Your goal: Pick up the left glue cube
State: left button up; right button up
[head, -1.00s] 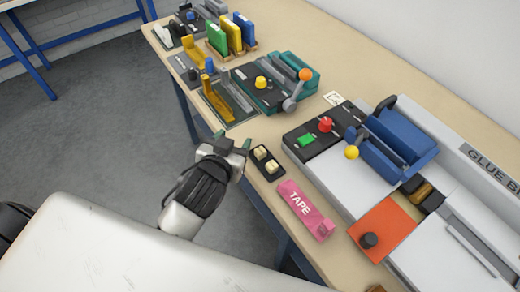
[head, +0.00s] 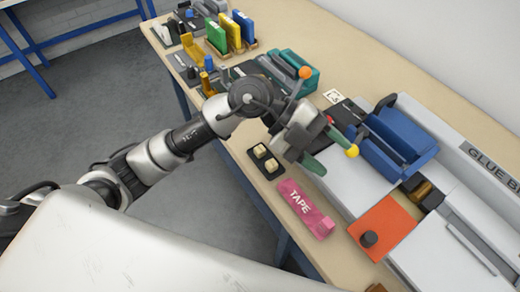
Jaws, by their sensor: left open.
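Two small cream glue cubes sit in a black tray (head: 255,163) near the table's front edge in the head view. The left glue cube (head: 260,151) is the upper-left one, and the other glue cube (head: 271,165) lies just below and right of it. My left gripper (head: 332,150) is open and empty, with its green fingertips spread apart. It hangs to the right of the tray, in front of the glue machine's control panel and partly hiding it. Both cubes are in plain sight. My right gripper is not in view.
A pink tape box (head: 305,209) lies just below the tray. The large glue machine (head: 340,180) with a blue carriage (head: 397,143) and orange plate (head: 388,228) fills the right. A teal device (head: 290,75) stands behind my left arm, with coloured binders (head: 234,33) farther back.

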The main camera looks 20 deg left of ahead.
pick_arm(q)
jog(key=w+a+f+n+t+y, duration=0.1)
jog(key=w+a+f+n+y, duration=0.1)
jog(key=w+a+f+y, duration=0.35)
jog(key=r+n+t+y, duration=0.2)
jog(key=n+y, duration=0.1)
jog(key=y, duration=0.5)
send_over(260, 149)
jog(key=shift+h, duration=0.25)
jog(key=f, duration=0.4)
jog(key=shift+a+f, duration=0.2)
jog(key=shift+f, duration=0.2)
jog(key=shift+d+f, duration=0.2)
jog(key=shift+f, duration=2.75)
jog(key=c, duration=1)
